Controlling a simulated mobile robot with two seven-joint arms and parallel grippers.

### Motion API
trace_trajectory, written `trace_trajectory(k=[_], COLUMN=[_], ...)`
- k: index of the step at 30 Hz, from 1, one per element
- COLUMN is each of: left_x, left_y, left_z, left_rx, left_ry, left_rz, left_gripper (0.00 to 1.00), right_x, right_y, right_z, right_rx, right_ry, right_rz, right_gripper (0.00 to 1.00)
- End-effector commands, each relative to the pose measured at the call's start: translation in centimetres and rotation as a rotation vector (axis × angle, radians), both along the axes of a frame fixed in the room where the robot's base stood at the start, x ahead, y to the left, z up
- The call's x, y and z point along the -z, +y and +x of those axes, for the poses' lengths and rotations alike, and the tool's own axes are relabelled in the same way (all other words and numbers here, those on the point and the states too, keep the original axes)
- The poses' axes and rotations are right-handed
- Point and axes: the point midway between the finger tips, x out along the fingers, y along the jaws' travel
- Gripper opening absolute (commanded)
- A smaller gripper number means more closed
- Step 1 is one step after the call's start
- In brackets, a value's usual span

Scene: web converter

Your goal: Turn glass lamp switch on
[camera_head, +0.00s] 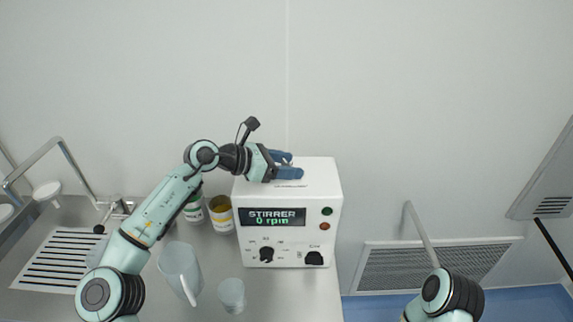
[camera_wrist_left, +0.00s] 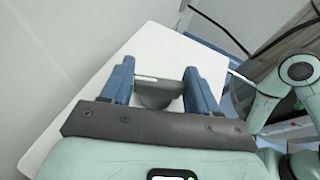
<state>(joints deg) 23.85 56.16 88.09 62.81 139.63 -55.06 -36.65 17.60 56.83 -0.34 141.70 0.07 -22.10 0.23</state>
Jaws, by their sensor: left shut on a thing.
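The white stirrer box (camera_head: 293,218) stands on the counter, its display reading "STIRRER 0 rpm". My left gripper (camera_head: 290,165) is over the box's top, its blue fingers pointing right. A pale bar shows on this part. I cannot tell whether it is the lamp switch or how far it is turned. No lamp is clearly identifiable. My right gripper is out of view; only part of the right arm shows.
A clear jug (camera_head: 180,268) and a small clear beaker (camera_head: 232,295) stand left of the box. A jar with a yellow-brown rim (camera_head: 221,213) and a green-white bottle (camera_head: 193,209) stand close behind. A slatted drainer (camera_head: 62,258) lies at left.

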Motion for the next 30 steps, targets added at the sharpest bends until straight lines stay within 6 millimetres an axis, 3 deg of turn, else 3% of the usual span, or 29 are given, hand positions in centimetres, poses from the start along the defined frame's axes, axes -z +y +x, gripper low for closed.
trace_trajectory(k=[12, 30], left_x=[0.19, 0.37], left_y=[-0.14, -0.12], left_z=[0.02, -0.07], left_rx=[0.205, 0.275], left_ry=[0.0, 0.002], left_rz=[0.005, 0.01], left_gripper=[0.3, 0.3], right_x=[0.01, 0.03], right_y=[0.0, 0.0], right_z=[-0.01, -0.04], right_rx=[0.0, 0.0], right_ry=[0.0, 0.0], right_rz=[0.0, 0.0], right_gripper=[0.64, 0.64])
